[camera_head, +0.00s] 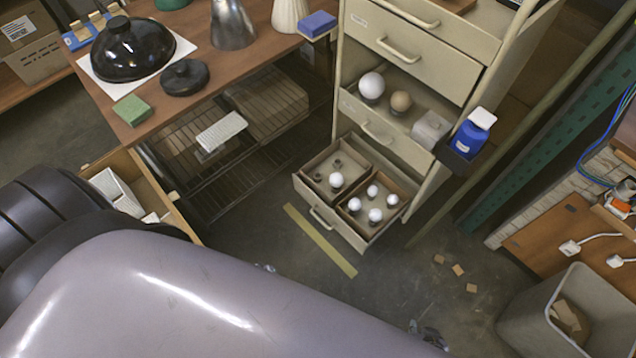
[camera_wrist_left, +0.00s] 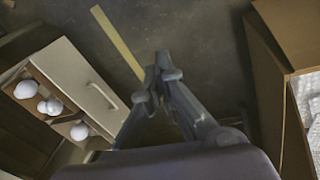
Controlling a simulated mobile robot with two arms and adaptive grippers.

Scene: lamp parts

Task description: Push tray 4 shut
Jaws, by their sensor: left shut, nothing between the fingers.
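The lowest tray (camera_head: 361,237) of the beige cabinet, apparently tray 4, stands pulled out, with white bulbs in two compartments; its label is unreadable. In the left wrist view, its handled front (camera_wrist_left: 85,88) is at the left. My left gripper (camera_wrist_left: 158,73) is shut and empty, low over the floor, to the right of that front and apart from it. In the head view only a bit of it (camera_head: 265,267) shows past my arm. My right gripper (camera_head: 428,335) shows partly at the bottom edge, away from the tray; its finger opening is unclear.
The drawer above (camera_head: 387,135) is also open, holding bulbs and a pale block. A yellow floor strip (camera_head: 320,240) lies before the cabinet. A cardboard box (camera_head: 165,195) stands left, a grey bin (camera_head: 555,310) right. Small brown pieces (camera_head: 458,270) lie on otherwise clear floor.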

